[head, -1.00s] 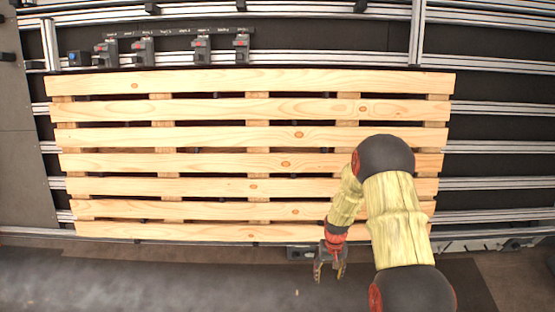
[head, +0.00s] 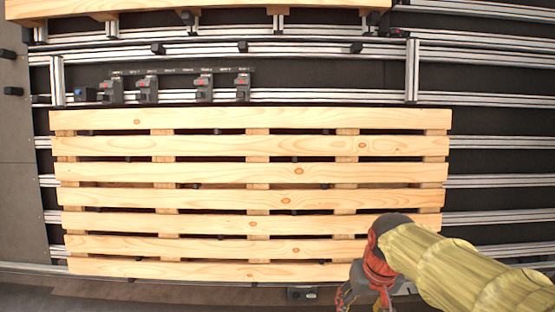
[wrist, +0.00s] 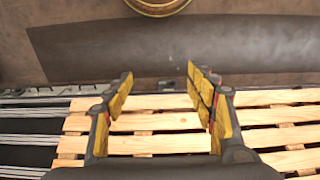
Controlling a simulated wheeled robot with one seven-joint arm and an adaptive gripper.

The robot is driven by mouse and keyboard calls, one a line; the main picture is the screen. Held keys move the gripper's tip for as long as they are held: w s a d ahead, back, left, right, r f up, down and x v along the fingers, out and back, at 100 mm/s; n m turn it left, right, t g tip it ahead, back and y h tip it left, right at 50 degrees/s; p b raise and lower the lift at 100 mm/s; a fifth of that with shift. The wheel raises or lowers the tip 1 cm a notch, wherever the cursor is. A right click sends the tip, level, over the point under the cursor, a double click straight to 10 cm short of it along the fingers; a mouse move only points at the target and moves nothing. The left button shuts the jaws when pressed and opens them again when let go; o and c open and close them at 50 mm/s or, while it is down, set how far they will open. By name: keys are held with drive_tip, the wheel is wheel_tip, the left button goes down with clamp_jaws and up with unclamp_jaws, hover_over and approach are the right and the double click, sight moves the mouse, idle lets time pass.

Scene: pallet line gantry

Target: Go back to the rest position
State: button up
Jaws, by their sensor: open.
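My gripper (head: 362,292) is at the bottom of the head view, partly cut off by the frame edge, by the near edge of the wooden pallet (head: 250,198). In the wrist view my gripper (wrist: 160,95) has its two yellow-padded fingers spread apart with nothing between them. The pallet also shows in the wrist view (wrist: 150,145), behind and below the fingers. My arm covers the pallet's lower right corner in the head view.
Several grey clamps with red parts (head: 204,88) stand on the rail behind the pallet. A second pallet (head: 200,5) lies at the top. Metal rails (head: 490,182) run at the right. A dark mat (wrist: 120,45) and a round yellow object (wrist: 158,6) show in the wrist view.

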drive_tip(key=s+r+t, duration=0.3)
drive_tip(key=r+t, duration=0.2)
drive_tip(key=r, duration=0.7)
drive_tip(key=shift+b, duration=0.35)
